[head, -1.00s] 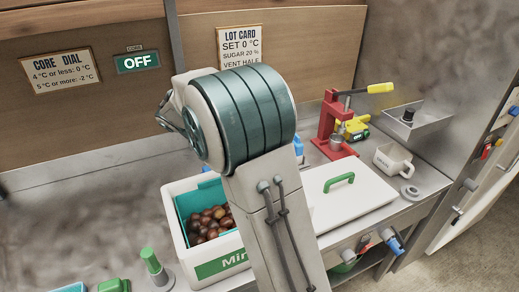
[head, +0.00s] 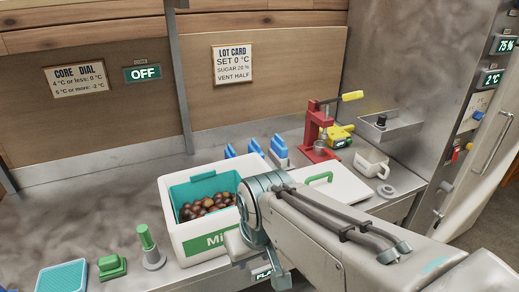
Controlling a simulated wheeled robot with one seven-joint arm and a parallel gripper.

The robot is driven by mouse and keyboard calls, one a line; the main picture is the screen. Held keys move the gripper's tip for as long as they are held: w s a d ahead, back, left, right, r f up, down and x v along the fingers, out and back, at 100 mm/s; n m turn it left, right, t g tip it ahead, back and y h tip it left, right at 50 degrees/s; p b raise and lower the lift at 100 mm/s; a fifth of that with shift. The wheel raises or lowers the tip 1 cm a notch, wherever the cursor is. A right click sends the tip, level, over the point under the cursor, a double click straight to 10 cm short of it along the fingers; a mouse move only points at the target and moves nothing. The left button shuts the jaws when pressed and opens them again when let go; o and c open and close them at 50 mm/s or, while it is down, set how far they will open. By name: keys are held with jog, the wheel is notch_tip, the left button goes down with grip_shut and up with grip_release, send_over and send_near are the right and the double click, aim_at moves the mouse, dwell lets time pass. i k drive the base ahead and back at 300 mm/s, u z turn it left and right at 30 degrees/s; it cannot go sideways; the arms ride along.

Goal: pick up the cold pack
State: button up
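Several upright blue blocks, the likely cold packs, stand at the back of the counter behind the white crate: a left one (head: 229,151), a middle one (head: 255,147) and a right one (head: 279,149). The right one shows a white part at its base. No label on them can be read. My arm reaches in from the lower right, and its grey and teal joint is in front of the crate's right side. No fingertips of my gripper can be made out, and I see nothing held.
The white crate (head: 205,240) holds chestnuts (head: 208,205) in a teal liner. A white lid with a green handle (head: 319,178), a red press (head: 319,135), a mug (head: 371,164) and a metal tray (head: 390,128) are to the right. The back-left counter is clear.

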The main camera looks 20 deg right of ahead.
aim_at(278, 148)
jog(key=k, duration=1.15)
jog(key=z, duration=0.6)
jog(key=i, duration=0.6)
jog(key=z, duration=0.65)
jog(key=i, duration=1.6)
jog(key=u, duration=0.85)
